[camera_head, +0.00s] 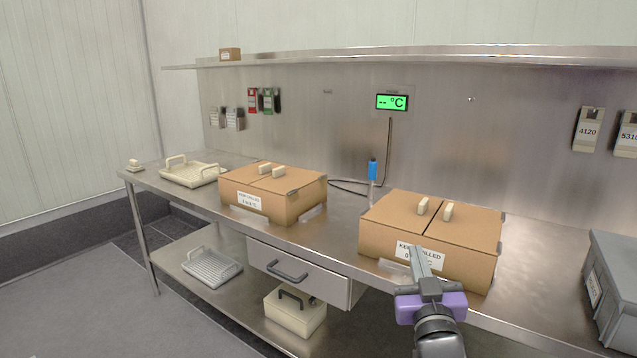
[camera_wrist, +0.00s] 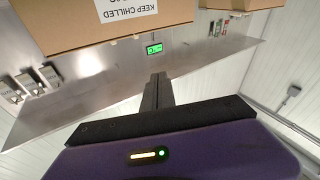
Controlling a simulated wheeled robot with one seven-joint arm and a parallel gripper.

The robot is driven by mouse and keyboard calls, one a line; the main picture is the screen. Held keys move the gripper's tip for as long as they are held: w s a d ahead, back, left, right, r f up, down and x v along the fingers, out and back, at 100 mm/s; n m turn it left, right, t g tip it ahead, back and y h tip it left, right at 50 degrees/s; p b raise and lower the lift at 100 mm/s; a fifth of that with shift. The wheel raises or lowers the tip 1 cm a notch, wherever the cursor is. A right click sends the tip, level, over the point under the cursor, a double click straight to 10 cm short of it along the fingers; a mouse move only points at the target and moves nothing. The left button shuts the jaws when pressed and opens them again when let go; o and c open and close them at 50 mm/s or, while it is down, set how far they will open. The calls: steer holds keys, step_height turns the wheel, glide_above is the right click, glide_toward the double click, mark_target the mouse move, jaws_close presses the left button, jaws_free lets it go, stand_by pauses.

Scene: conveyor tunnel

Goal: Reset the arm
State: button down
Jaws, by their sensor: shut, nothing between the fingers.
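My gripper (camera_head: 418,262) is in front of the right cardboard box in the head view, with its fingers together and nothing between them. In the wrist view my gripper's fingers (camera_wrist: 157,85) also show closed, pointing toward the bench. The right box (camera_head: 430,238) is closed, has two pale handles on its lid and a "KEEP CHILLED" label partly hidden by my gripper. The wrist view shows a box (camera_wrist: 130,22) close by, upside down in the picture. I cannot tell whether my fingers touch the box.
A second closed cardboard box (camera_head: 272,192) and a cream tray (camera_head: 190,177) stand further left on the steel bench. A grey bin (camera_head: 612,285) is at the right. A drawer (camera_head: 300,273) with a handle hangs under the bench front. A blue-topped probe (camera_head: 373,170) stands between the boxes.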

steer(key=s+f+n+y+p, duration=0.1)
steer(key=s+f, duration=0.4)
steer(key=s, duration=0.5)
steer(key=s+f+y, duration=0.1)
steer(key=s+f, duration=0.3)
steer(key=s, duration=0.6)
steer(key=s+f+m+g+p, duration=0.1)
steer(key=s+g, duration=0.1)
steer(key=s, duration=1.4)
steer(key=s+f+g+p, duration=0.2)
steer(key=s+g, duration=0.1)
steer(key=s, duration=1.3)
steer(key=shift+d+f+m, duration=0.3)
steer(key=shift+d+m, duration=0.1)
steer(key=shift+d, duration=0.05)
